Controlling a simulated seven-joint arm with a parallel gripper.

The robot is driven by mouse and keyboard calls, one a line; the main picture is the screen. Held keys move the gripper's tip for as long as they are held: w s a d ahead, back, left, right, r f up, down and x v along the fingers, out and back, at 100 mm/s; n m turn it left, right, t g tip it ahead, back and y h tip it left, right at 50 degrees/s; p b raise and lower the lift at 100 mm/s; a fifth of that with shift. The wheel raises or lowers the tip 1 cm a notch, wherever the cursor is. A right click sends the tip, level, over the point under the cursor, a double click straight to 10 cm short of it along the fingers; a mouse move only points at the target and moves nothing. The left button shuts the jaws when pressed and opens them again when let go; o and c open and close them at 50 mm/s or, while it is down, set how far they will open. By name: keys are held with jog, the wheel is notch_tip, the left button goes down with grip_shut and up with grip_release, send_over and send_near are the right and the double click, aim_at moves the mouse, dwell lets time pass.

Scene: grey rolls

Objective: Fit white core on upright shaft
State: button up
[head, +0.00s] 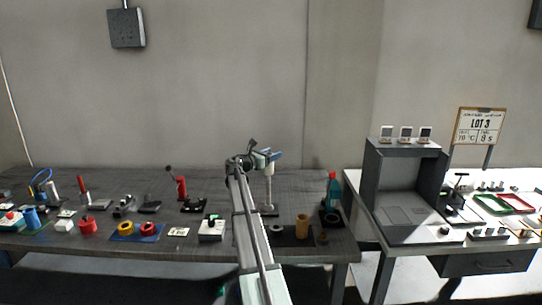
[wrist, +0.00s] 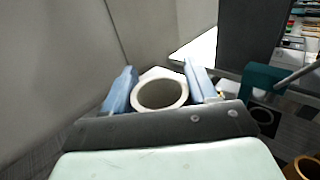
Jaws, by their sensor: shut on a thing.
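The white core (wrist: 160,95) is a short open tube between my gripper's blue fingers in the wrist view. My gripper (wrist: 162,88) is shut on it, one finger on each side. The core's hole faces the wrist camera, and no shaft tip shows in it. In the head view my gripper (head: 268,156) is at the top of the pale upright shaft (head: 268,190), which stands on a dark base (head: 267,211). My arm hides part of this area. I cannot tell whether the core is above the shaft or around its top.
A tan roll (head: 302,226) and a pale ring (head: 277,228) are near the front edge. Red and yellow rolls on a blue mat (head: 123,237) lie left. A grey booth (head: 403,180) stands on the right table.

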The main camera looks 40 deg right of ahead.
jog(key=shift+f, duration=8.4)
jog(key=o, duration=1.1)
jog(key=shift+o, duration=0.2)
